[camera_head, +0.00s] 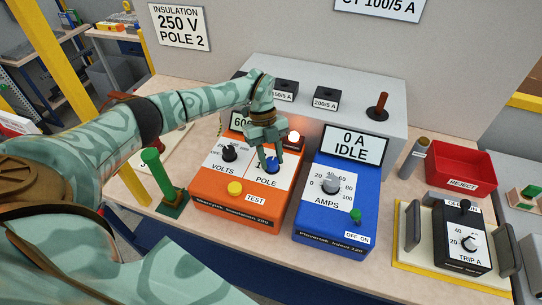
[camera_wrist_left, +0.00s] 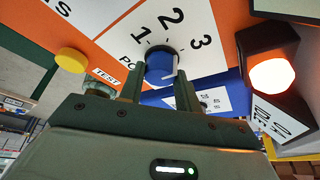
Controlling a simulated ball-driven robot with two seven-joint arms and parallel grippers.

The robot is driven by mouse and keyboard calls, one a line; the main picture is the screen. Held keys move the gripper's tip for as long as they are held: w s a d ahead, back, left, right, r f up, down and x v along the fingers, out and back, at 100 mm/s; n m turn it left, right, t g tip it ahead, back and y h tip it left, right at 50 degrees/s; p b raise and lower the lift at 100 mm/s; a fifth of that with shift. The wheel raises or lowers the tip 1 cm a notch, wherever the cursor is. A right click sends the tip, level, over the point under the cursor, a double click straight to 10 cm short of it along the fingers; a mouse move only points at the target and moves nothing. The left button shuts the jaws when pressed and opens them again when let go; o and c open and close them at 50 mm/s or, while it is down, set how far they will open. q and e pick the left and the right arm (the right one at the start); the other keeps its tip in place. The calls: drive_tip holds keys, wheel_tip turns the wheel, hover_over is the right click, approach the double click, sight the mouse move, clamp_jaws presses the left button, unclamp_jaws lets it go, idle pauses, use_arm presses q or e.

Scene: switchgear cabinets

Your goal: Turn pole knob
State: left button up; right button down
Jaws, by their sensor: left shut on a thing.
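The blue pole knob (camera_head: 272,166) is on the white POLE plate of the orange insulation tester (camera_head: 235,206). In the left wrist view the knob (camera_wrist_left: 161,66) sits below the printed numbers 1, 2 and 3. My left gripper (camera_head: 267,152) comes down over the knob from above. Its two fingers (camera_wrist_left: 160,84) stand on either side of the knob and are shut on it. The knob's exact setting is hard to tell. A wall sign (camera_head: 179,25) reads "INSULATION 250 V POLE 2". My right gripper is not in view.
The black VOLTS knob (camera_head: 229,153) and yellow TEST button (camera_head: 235,188) are close by on the tester. A lit lamp (camera_head: 293,137) is beside the gripper. The blue AMPS unit (camera_head: 334,215) stands to the right, a green post (camera_head: 161,177) to the left.

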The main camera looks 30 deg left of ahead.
use_arm(q)
drive_tip(key=o, duration=1)
drive_tip(key=shift+c, duration=0.2)
drive_tip(key=v, duration=1.6)
drive_tip(key=shift+r, duration=0.2)
